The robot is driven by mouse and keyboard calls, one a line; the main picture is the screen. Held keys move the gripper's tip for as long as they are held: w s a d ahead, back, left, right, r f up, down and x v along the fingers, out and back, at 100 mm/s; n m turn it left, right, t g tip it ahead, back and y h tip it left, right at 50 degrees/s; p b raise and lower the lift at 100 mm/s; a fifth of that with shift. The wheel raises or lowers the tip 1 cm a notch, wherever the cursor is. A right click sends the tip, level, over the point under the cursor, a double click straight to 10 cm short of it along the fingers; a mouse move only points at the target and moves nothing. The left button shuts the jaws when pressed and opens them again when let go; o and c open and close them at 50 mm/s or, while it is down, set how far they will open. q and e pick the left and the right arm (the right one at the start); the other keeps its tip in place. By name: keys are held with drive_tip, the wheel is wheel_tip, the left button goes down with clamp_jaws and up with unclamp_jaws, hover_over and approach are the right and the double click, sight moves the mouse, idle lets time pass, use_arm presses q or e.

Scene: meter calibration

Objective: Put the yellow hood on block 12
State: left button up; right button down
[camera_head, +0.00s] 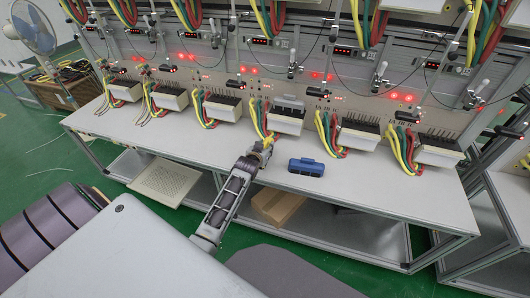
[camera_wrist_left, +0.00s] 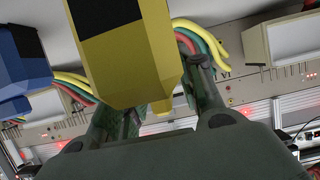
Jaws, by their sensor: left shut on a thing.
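My left gripper (camera_head: 261,150) is shut on the yellow hood (camera_wrist_left: 125,60), which has a dark patch and fills the upper middle of the left wrist view between the fingers. In the head view the gripper is over the front of the table, left of a blue hood (camera_head: 306,167) lying there. The yellow hood is hard to tell from yellow cables in that view. White meter blocks with coloured cables stand in a row behind; the nearest (camera_head: 285,122) is just beyond the gripper. No block number is readable, so I cannot tell which is block 12. My right gripper is out of view.
The white table top (camera_head: 365,190) is clear in front of the blocks, apart from the blue hood. Cable bundles (camera_head: 325,130) hang beside the blocks. The rack panel (camera_head: 250,85) with red displays rises behind. A cardboard box (camera_head: 278,206) is under the table.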

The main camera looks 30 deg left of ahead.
use_arm(q)
wheel_tip(320, 180, down, 2)
drive_tip(key=shift+f, duration=0.3)
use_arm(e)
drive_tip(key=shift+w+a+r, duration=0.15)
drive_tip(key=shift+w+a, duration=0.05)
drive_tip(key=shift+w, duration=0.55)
use_arm(q)
drive_tip(key=shift+f, duration=0.1)
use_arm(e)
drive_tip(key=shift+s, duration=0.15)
use_arm(q)
drive_tip(key=o, duration=1)
drive_tip(key=shift+s, duration=0.1)
